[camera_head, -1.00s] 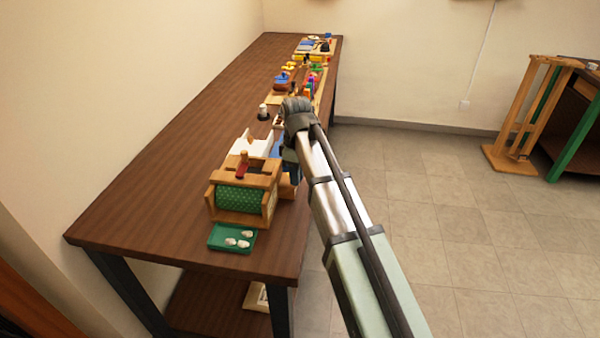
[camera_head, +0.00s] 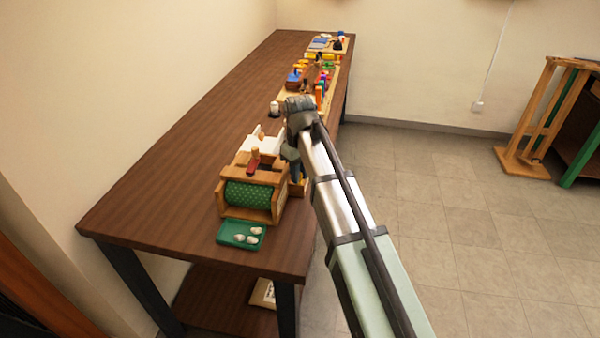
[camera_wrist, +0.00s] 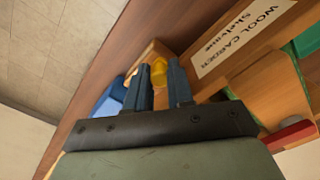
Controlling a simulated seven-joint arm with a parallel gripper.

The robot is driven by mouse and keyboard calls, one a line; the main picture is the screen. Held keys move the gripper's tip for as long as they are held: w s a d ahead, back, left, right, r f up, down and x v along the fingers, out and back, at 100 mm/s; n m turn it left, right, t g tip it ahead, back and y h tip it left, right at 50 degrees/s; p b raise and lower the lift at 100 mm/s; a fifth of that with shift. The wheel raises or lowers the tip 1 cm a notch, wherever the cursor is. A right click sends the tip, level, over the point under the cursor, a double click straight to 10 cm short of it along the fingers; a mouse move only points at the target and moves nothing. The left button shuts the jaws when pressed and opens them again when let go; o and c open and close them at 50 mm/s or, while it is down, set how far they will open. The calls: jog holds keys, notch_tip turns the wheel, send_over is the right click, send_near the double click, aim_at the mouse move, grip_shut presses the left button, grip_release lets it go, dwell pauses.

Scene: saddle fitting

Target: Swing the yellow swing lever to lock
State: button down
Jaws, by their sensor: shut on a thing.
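The yellow swing lever (camera_wrist: 159,70) shows in the wrist view between the blue fingers of my gripper (camera_wrist: 166,75), which is shut on it. The fingers hide part of the lever. A blue block (camera_wrist: 110,97) and a wooden part (camera_wrist: 150,52) lie just beside the fingers. In the head view my gripper (camera_head: 292,150) is at the right side of the bench, close to the wooden wool carder, and my arm hides the lever there.
The wool carder (camera_head: 249,193) has a green drum and a red handle (camera_head: 254,160). Its label (camera_wrist: 240,37) shows in the wrist view. A green tray (camera_head: 241,234) holds several pale lumps. Other small items line the bench (camera_head: 170,165) farther back.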

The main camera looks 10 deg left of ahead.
jog(key=c, duration=1)
grip_release()
jog(key=n, duration=0.1)
jog(key=d+n, duration=0.1)
jog(key=n, duration=0.1)
jog(key=d+n, duration=0.1)
jog(key=n, duration=0.1)
jog(key=shift+w, duration=0.4)
jog(key=n, duration=0.1)
jog(key=w+d+n, duration=0.1)
jog(key=n, duration=0.3)
jog(key=shift+w+d, duration=0.25)
jog(key=shift+w, duration=0.05)
notch_tip(320, 180, up, 14)
jog(key=s+d+f+m, duration=0.2)
jog(key=d+f+m, duration=0.2)
jog(key=d+f, duration=0.3)
jog(key=s+d+f+m, duration=0.2)
jog(key=d+f+m, duration=0.3)
jog(key=f, duration=1.1)
jog(key=s+d+f+m, duration=0.2)
jog(key=d+f+m, duration=0.2)
jog(key=d+f, duration=0.5)
jog(key=shift+f+m, duration=0.4)
jog(key=shift+f, duration=1.45)
